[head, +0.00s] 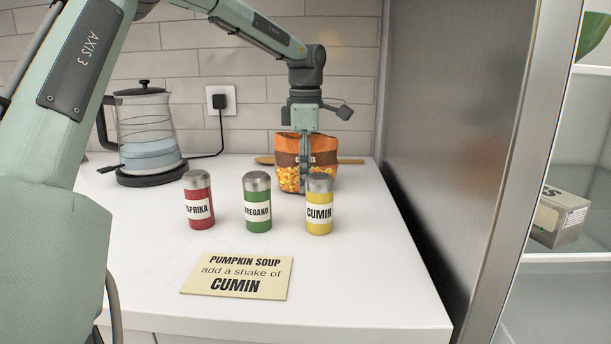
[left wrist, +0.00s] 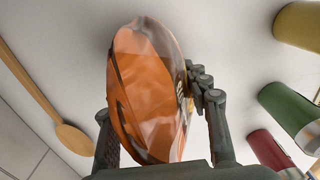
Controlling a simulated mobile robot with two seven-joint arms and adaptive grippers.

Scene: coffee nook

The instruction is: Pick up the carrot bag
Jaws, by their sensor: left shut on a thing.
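The carrot bag (head: 290,178) is an orange bag with a brown band and a clear lower part showing orange pieces. It is at the back of the white counter, behind the spice shakers. My left gripper (head: 304,170) comes down from above and is shut on the bag. In the left wrist view the bag (left wrist: 150,90) is upright between the two dark fingers of the gripper (left wrist: 160,115). I cannot tell whether the bag's base touches the counter. My right gripper is not in view.
Red paprika (head: 198,200), green oregano (head: 257,202) and yellow cumin (head: 319,204) shakers stand in front of the bag. A wooden spoon (head: 350,161) lies behind it. A glass kettle (head: 147,135) stands left. A note card (head: 237,276) lies in front. A metal panel (head: 470,130) borders the right.

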